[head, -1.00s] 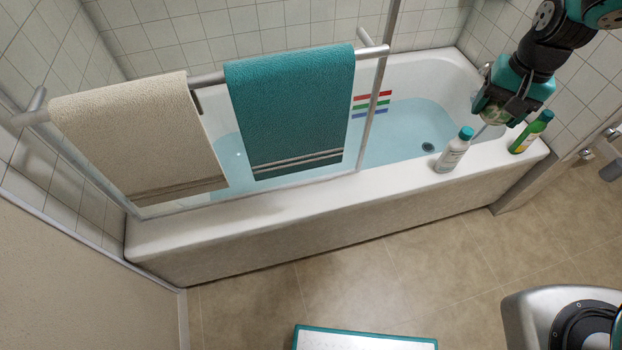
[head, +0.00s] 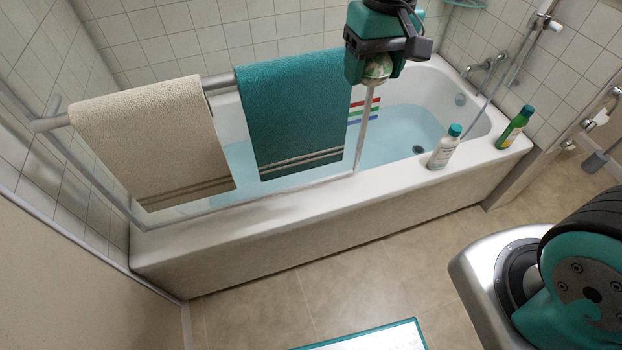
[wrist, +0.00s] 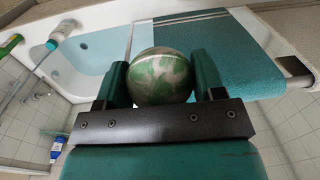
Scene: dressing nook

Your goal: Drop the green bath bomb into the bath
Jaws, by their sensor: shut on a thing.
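The green bath bomb (head: 377,68) is a pale ball with green patches. My gripper (head: 378,72) is shut on it, and the ball shows between the two fingers in the wrist view (wrist: 160,77). In the head view the gripper appears in front of the screen's rail end, beside the teal towel. The bath (head: 400,135) holds pale blue water with a dark drain; it also shows in the wrist view (wrist: 95,55). From the head view I cannot tell exactly whether the ball is over the water.
A teal towel (head: 290,115) and a beige towel (head: 150,140) hang on the rail of the glass screen. A white bottle (head: 444,148) and a green bottle (head: 515,128) stand on the bath's near rim. A tap (head: 485,65) is on the far right wall.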

